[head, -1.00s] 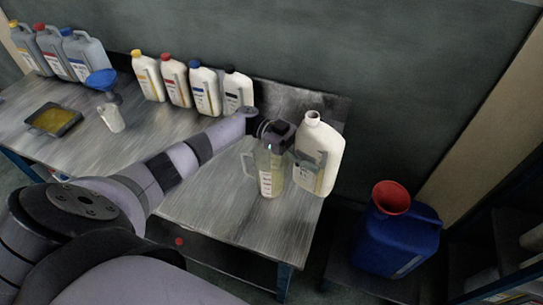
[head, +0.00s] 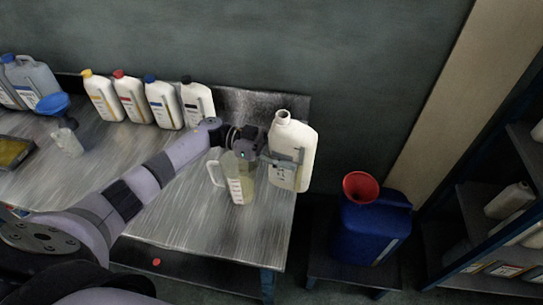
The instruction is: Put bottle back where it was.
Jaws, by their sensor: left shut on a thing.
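A cream-white bottle with an open neck (head: 303,143) is upright near the right end of the metal table. My left gripper (head: 278,160) is shut on this bottle, its fingers across the bottle's front left side. I cannot tell whether the bottle's base touches the table. A clear measuring jug (head: 234,185) with a handle stands just left of and below the gripper, on the table. My right gripper is not in view.
Several white bottles with coloured caps (head: 131,98) stand in a row along the table's back. The metal table (head: 200,225) is clear in front. A blue canister (head: 368,232) with a red funnel (head: 361,187) stands right of it. A shelf (head: 480,200) is at the far right.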

